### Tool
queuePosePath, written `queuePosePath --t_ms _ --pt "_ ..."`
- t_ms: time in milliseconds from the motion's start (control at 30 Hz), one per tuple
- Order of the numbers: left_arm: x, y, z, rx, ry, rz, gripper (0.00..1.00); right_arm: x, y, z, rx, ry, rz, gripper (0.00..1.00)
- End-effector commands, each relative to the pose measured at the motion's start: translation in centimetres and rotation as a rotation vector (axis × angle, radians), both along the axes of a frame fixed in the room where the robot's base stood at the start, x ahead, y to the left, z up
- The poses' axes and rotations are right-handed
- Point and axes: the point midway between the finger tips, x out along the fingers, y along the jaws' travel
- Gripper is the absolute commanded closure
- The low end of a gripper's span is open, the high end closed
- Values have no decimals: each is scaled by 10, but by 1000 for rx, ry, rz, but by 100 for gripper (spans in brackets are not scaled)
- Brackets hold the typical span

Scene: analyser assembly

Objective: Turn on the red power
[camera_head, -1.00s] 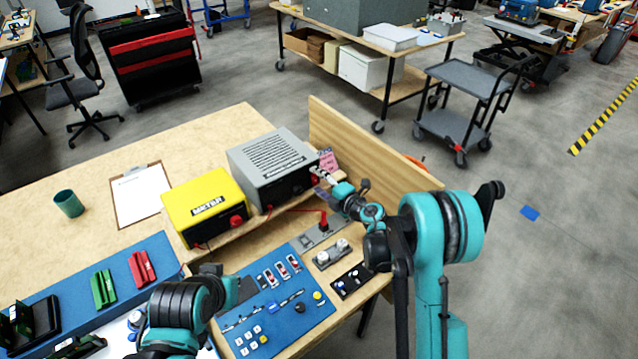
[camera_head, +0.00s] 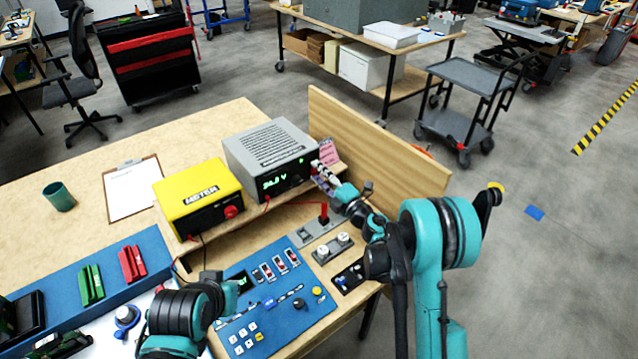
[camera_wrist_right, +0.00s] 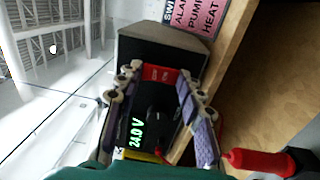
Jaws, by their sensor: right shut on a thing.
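The grey power supply (camera_head: 270,150) stands on the raised wooden shelf, its front display lit green at about 24.0 V. Its red power switch (camera_wrist_right: 160,74) shows between the fingertips in the right wrist view. My right gripper (camera_head: 319,170) is at the right end of the supply's front face. In the right wrist view its purple fingers (camera_wrist_right: 158,80) lie on either side of the red switch, shut on it. In the head view the gripper hides the switch. My left arm is at the lower left, but its gripper cannot be made out.
A yellow meter (camera_head: 197,195) stands left of the supply. A red lever (camera_head: 323,213) stands upright below the right gripper. A pink label card (camera_head: 329,152) and a wooden side board (camera_head: 375,145) are close on the right. A blue control panel (camera_head: 270,310) lies in front.

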Motion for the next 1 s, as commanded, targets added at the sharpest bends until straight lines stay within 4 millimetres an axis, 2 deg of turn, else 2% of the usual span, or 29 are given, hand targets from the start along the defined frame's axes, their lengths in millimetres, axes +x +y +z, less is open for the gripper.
queuePosePath --t_ms 33,133,500,533,600,1000 --pt "0 0 -11 0 0 0 100 0 1 -7 13 -19 2 91" --pt "0 0 -17 0 0 0 100 -1 1 -6 34 -51 2 91" --pt "0 0 -16 0 0 0 100 -1 1 -2 44 -67 0 91" --pt "0 0 -16 0 0 0 100 -1 1 -2 43 -66 0 60" --pt "0 0 -16 0 0 0 100 -1 1 -2 43 -66 0 41" --pt "0 0 -16 0 0 0 100 -6 -5 -3 44 -66 -2 41"
